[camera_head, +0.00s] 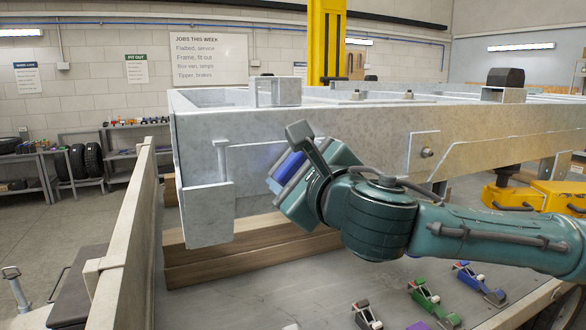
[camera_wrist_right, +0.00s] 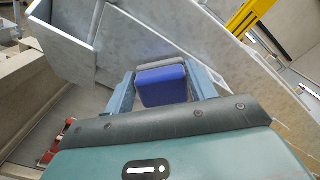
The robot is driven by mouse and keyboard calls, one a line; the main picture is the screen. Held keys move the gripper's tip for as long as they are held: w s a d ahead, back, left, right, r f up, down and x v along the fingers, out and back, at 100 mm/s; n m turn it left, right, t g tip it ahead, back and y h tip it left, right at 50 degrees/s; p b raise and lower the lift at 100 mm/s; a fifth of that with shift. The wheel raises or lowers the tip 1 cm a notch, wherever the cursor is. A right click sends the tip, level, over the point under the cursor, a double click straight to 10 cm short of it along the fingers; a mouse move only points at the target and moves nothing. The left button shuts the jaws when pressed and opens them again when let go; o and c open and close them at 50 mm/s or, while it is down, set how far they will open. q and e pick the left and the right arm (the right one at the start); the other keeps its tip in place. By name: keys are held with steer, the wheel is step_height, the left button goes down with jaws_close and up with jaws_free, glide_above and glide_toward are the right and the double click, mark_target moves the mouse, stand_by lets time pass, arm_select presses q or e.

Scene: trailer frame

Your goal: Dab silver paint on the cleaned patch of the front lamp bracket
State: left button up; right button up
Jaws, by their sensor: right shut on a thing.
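My right gripper (camera_head: 286,170) is shut on a blue block with a grey end (camera_wrist_right: 162,85), held between its two fingers. The block also shows in the head view (camera_head: 289,167), close to the grey side of the trailer frame (camera_head: 330,125); I cannot tell whether it touches. A folded grey bracket (camera_head: 208,215) hangs at the frame's left corner, and also shows in the wrist view (camera_wrist_right: 62,38). A small bracket (camera_head: 288,92) stands on the top edge. I cannot tell which is the front lamp bracket, nor make out a cleaned patch or silver paint. My left gripper is out of view.
Wooden beams (camera_head: 235,252) lie under the frame. A pale rail (camera_head: 122,265) runs along the left. A yellow machine (camera_head: 535,197) stands right.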

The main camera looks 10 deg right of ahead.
steer(key=shift+s+a, duration=0.25)
steer(key=shift+a, duration=0.75)
steer(key=shift+s+a, duration=0.25)
steer(key=shift+a, duration=0.7)
steer(key=shift+s+a, duration=0.25)
steer(key=shift+a, duration=0.75)
steer(key=shift+s+a, duration=0.1)
steer(key=shift+a, duration=0.1)
steer(key=shift+s, duration=0.1)
steer(key=shift+v, duration=2.9)
steer(key=shift+s, duration=0.1)
steer(key=shift+v, duration=1.4)
